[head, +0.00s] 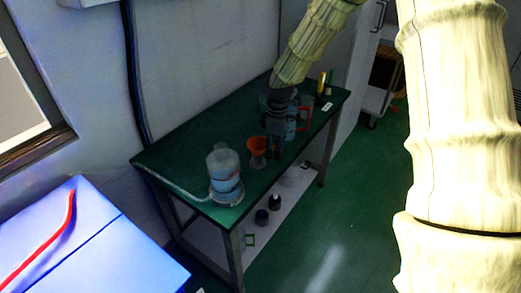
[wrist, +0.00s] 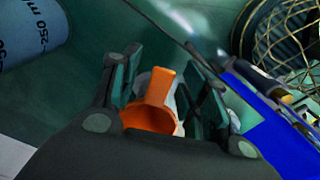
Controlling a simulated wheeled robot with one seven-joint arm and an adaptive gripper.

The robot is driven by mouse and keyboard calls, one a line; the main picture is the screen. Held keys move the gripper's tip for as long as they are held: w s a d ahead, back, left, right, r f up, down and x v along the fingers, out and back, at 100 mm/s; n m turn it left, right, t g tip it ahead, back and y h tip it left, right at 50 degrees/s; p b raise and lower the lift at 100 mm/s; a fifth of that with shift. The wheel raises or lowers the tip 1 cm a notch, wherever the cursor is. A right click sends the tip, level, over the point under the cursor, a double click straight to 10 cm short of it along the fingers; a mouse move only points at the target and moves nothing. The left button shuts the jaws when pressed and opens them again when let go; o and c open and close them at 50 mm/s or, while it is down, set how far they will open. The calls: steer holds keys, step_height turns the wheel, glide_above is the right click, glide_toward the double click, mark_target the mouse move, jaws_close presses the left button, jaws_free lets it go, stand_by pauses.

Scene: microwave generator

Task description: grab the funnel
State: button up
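The orange funnel (head: 257,144) stands near the middle of the green table, seemingly on a small clear vessel (head: 258,161). My gripper (head: 275,156) points down just to the right of the funnel in the head view. In the wrist view the funnel (wrist: 158,92) shows between the two dark fingers of my gripper (wrist: 161,68). The fingers are spread, with visible gaps beside the funnel's spout. I cannot tell how far the funnel is from the fingertips. Part of its wide end is hidden by the gripper body.
A large clear jug (head: 225,175) stands at the table's near edge, left of the funnel. Clear and red-handled vessels (head: 304,112) stand behind my gripper. Yellow and green bottles (head: 322,82) stand at the far end. The green table (head: 185,150) is mostly bare on the left.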

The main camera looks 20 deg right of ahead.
jaws_close()
steer(key=shift+r, duration=0.1)
